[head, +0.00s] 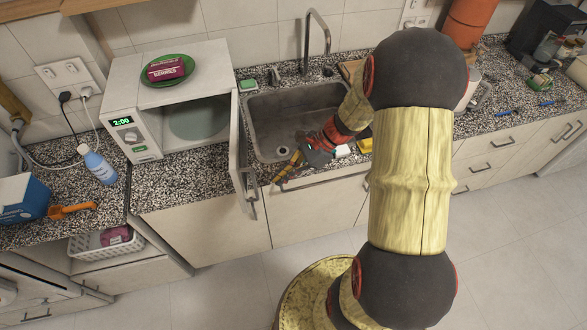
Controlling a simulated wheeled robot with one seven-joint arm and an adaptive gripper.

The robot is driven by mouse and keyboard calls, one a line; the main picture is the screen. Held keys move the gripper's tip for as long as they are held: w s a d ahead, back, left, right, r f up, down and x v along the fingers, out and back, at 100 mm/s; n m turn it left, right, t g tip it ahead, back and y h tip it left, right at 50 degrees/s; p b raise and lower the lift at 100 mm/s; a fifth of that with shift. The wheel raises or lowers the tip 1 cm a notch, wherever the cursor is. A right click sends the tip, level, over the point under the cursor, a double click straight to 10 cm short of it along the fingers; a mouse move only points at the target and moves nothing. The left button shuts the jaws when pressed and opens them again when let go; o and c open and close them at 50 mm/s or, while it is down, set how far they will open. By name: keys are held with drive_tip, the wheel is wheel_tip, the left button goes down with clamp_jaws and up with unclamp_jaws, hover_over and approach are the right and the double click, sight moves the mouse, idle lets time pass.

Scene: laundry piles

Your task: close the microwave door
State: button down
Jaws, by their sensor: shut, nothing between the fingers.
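The white microwave (119,120) stands on the counter left of the sink. Its front is open, and a round plate inside shows partly. The microwave door (237,150) stands wide open at the right side, sticking out past the counter's front edge, seen nearly edge-on. Its handle (252,194) is near the door's outer end. My gripper (284,178) is shut and empty, just right of the door, in front of the sink's front edge. It appears apart from the door. My arm covers part of the counter behind it.
A green plate with a berries package (166,69) sits on the microwave. The sink (270,112) and faucet (318,35) are right of the door. A blue-white bottle (97,165) stands left of the microwave. Floor in front of the cabinets is clear at lower left.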

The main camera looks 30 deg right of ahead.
drive_tip(key=a, duration=0.2)
drive_tip(key=w+a, duration=0.1)
drive_tip(key=shift+a, duration=0.4)
drive_tip(key=shift+a, duration=0.1)
